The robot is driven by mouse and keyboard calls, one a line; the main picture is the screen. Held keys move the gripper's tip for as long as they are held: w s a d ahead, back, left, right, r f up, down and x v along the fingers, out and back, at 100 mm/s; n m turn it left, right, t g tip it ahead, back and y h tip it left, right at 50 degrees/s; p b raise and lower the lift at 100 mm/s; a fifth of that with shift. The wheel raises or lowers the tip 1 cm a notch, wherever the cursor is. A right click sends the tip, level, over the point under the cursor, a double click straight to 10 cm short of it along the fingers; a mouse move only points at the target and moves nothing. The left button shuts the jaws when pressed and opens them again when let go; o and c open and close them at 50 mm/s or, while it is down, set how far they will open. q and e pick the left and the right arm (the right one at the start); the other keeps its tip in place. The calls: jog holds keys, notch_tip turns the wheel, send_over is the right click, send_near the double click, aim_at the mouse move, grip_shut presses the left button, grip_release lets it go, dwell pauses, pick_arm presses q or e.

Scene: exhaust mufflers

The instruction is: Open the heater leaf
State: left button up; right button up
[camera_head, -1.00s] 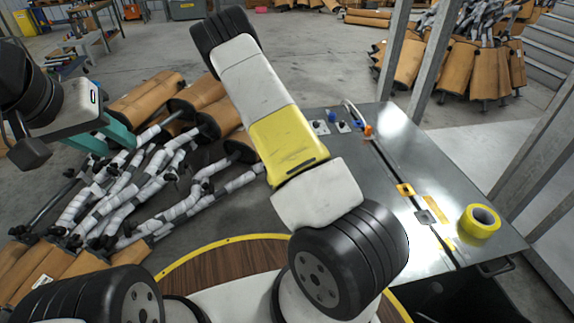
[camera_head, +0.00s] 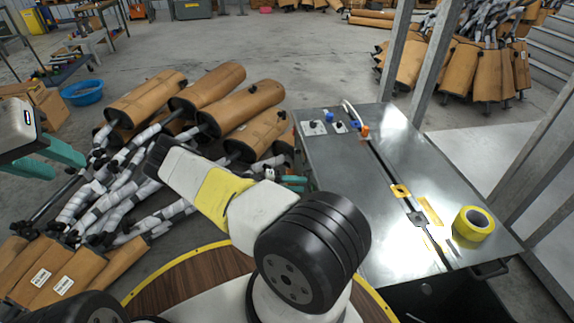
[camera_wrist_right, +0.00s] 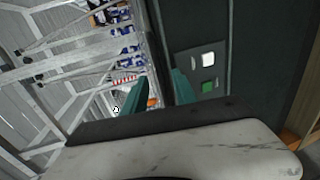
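I cannot make out a heater leaf for certain in either view. The right wrist view shows a dark upright panel (camera_wrist_right: 255,55) with a grey plate (camera_wrist_right: 190,68) carrying a white button and a green button. My right gripper (camera_wrist_right: 156,90) has its two teal fingers apart with nothing between them, in front of the panel's left edge. In the head view my right gripper (camera_head: 291,183) shows partly behind my arm, by the left edge of the metal table. My left gripper (camera_head: 45,160) is at the left edge, its teal fingers apart and empty, above the floor.
The metal table (camera_head: 345,185) bears a yellow tape roll (camera_head: 473,224) and small fittings. Brown mufflers (camera_head: 240,105) with wrapped pipes (camera_head: 90,200) lie left of it. Metal posts (camera_head: 394,45) stand behind it. A shelf rack (camera_wrist_right: 80,55) fills the wrist view's left side.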

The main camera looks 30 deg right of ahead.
aim_at(309, 183)
jog(key=shift+x, duration=2.3)
grip_shut()
